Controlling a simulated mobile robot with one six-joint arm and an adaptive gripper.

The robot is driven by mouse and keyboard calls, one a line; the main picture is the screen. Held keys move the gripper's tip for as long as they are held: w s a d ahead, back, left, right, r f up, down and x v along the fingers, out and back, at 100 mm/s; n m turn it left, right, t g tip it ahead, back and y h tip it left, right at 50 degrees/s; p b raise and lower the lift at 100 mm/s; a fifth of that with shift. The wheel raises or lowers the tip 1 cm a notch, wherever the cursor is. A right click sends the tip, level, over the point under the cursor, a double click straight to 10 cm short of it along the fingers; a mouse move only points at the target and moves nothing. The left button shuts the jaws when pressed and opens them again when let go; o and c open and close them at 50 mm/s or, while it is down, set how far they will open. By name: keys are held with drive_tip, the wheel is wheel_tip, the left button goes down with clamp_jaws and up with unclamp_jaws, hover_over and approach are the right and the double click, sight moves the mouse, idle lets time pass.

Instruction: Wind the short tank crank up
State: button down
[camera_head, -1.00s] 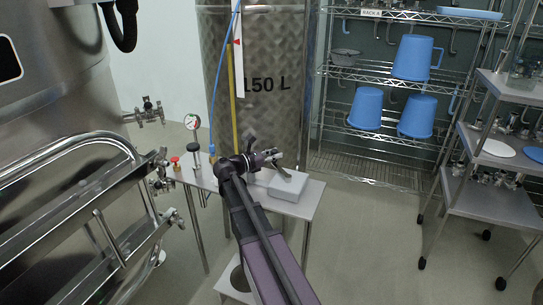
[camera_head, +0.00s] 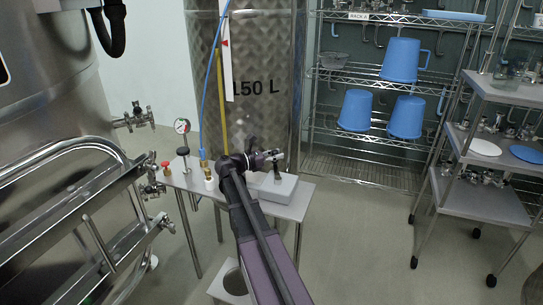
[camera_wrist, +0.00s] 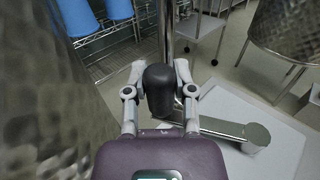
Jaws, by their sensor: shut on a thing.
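My gripper (camera_wrist: 160,92) is shut on the black knob (camera_wrist: 159,80) of the crank, with one finger on each side of it. In the wrist view the crank's metal arm (camera_wrist: 222,128) runs right from below the knob to a round hub (camera_wrist: 258,134) on a pale grey box. In the head view my gripper (camera_head: 271,158) is over that box (camera_head: 272,189), with the short crank arm (camera_head: 277,172) beneath it. The steel tank (camera_head: 280,60) marked 150 L stands behind, with a white strip (camera_head: 228,70) and red pointer (camera_head: 225,43) on its front.
The box sits on a small steel table (camera_head: 298,205), with a pressure gauge (camera_head: 182,126), red knob (camera_head: 165,164) and blue hose (camera_head: 207,90) to the left. A railed vat (camera_head: 60,110) stands left. Racks with blue buckets (camera_head: 354,111) are right; floor between is free.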

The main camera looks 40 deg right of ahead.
drive_tip(key=shift+s+d+f, duration=0.1)
drive_tip(key=shift+s+d, duration=0.5)
drive_tip(key=shift+s, duration=0.25)
idle(0.4)
drive_tip(key=shift+c, duration=2.2)
unclamp_jaws()
drive_tip(key=shift+w, duration=0.2)
drive_tip(key=shift+w+a, duration=0.15)
drive_tip(key=shift+a, duration=0.55)
drive_tip(key=w+a, duration=0.1)
drive_tip(key=a, duration=0.9)
drive_tip(key=shift+w+a, duration=0.25)
drive_tip(key=shift+w, duration=0.15)
drive_tip(key=shift+c, duration=0.2)
